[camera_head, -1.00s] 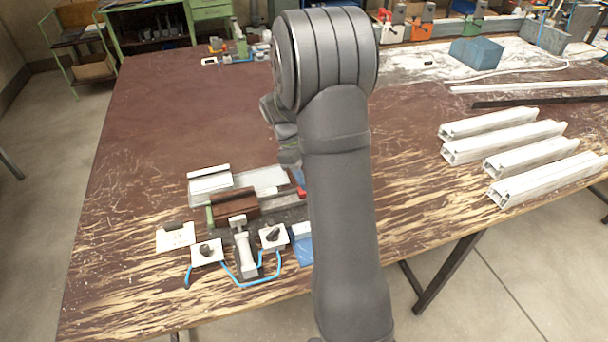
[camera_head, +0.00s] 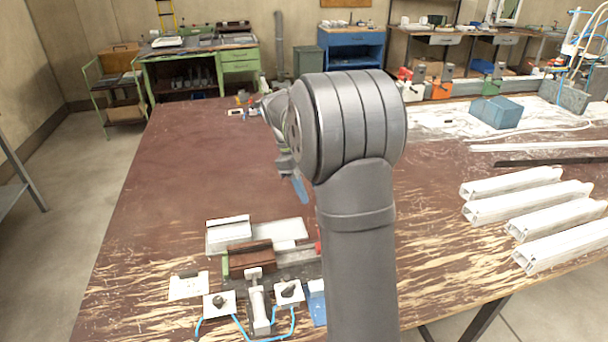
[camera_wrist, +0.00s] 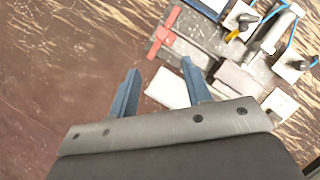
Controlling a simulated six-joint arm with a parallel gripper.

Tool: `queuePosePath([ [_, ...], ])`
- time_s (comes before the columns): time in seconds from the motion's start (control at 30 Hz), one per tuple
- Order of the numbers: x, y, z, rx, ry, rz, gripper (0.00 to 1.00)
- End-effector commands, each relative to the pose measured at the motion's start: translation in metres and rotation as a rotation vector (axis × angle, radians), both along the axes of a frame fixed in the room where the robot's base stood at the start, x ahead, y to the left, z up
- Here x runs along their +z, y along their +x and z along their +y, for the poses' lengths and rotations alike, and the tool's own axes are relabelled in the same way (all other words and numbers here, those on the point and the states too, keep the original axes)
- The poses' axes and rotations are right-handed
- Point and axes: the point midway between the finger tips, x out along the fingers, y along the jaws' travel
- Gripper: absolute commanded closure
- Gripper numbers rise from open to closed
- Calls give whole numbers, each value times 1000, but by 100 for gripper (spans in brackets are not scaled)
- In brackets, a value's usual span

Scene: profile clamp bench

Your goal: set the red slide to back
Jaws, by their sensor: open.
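The red slide (camera_wrist: 165,38) shows in the wrist view as a red T-shaped piece on a grey rail at the edge of the clamp fixture. In the head view only a small bit of the red slide (camera_head: 318,248) shows; my arm hides the rest. The clamp fixture (camera_head: 250,262) has a brown block, pale plates and a green end piece. My gripper (camera_wrist: 160,69) is open and empty, its two blue fingers apart. It is above the bench, apart from the slide. In the head view my gripper (camera_head: 300,189) shows partly beside my arm, beyond the fixture.
Two white plates with black knobs (camera_head: 288,292) and blue hoses stand at the fixture's near side, beside a pale cylinder (camera_head: 260,308). White profiles (camera_head: 530,205) lie at the right. A blue block (camera_head: 495,112) is at the back right. The brown table left of the fixture is clear.

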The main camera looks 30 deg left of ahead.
Motion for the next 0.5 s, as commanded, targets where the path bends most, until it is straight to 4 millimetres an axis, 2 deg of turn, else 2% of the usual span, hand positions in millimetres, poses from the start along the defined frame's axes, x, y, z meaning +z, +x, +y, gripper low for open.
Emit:
queuePosePath([
  [0.1,18,0,8,1,1,-2,55],
  [0.2,27,0,11,0,0,-1,55],
  [0.5,33,0,13,0,-1,1,55],
])
